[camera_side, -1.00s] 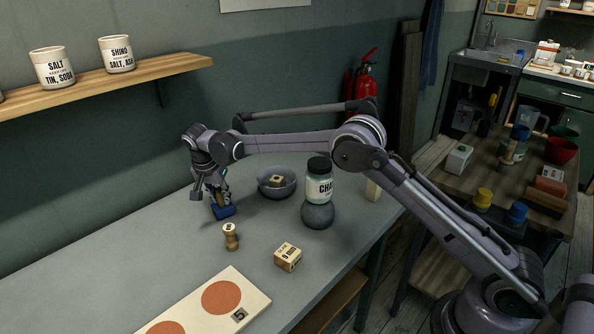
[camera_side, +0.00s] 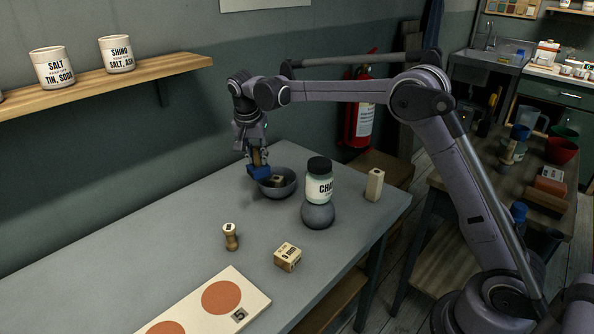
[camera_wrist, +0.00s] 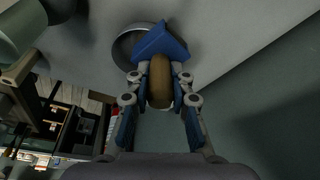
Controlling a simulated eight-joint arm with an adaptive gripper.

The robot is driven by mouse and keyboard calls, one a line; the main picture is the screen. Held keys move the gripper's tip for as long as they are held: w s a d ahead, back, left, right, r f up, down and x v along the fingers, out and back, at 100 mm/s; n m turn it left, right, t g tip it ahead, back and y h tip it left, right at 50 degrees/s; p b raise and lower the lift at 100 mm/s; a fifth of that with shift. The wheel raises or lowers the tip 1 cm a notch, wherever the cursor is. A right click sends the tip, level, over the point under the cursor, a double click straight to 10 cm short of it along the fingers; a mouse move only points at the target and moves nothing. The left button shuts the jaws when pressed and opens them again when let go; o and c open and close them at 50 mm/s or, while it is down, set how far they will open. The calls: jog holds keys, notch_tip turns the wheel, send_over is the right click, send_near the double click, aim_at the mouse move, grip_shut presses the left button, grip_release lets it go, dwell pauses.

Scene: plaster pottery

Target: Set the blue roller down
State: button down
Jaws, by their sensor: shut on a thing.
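The blue roller (camera_side: 258,172) has a blue head and a brown wooden handle. My gripper (camera_side: 258,158) is shut on its handle, with the blue head hanging lowest. In the side view the head overlaps the left rim of a grey bowl (camera_side: 289,189); whether they touch I cannot tell. In the wrist view my gripper (camera_wrist: 160,82) has its fingers on either side of the handle, and the blue head (camera_wrist: 160,42) hides part of the bowl (camera_wrist: 122,47).
A wooden block (camera_side: 277,181) lies in the bowl. A dark-lidded jar (camera_side: 319,183) stands on a grey rounded base (camera_side: 318,215). A wooden stamp (camera_side: 230,238), a lettered cube (camera_side: 288,257) and a board with orange discs (camera_side: 255,299) occupy the front. The table's left is clear.

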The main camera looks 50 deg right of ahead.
jog(key=s+d+m+g, duration=0.15)
jog(key=s+d, duration=0.25)
jog(key=d, duration=0.4)
jog(key=s+d+m, duration=0.3)
jog(key=s+d, duration=0.2)
jog(key=d, duration=0.4)
jog(key=s+d+m, duration=0.2)
jog(key=s+d, duration=0.2)
jog(key=d, duration=0.4)
jog(key=shift+a+f+x, duration=0.1)
jog(key=shift+a+x, duration=0.25)
jog(key=shift+x, duration=1.35)
jog(key=shift+a+f+x, duration=0.1)
jog(key=shift+a+x, duration=0.25)
jog(key=shift+x, duration=1.4)
jog(key=shift+a+f+x, duration=0.1)
jog(key=shift+a+x, duration=0.25)
jog(key=shift+x, duration=1.35)
jog(key=shift+s+f, duration=0.2)
jog(key=shift+f, duration=0.05)
jog(key=shift+f, duration=0.35)
jog(key=shift+a+f, duration=0.1)
jog(key=c, duration=1.2)
grip_release()
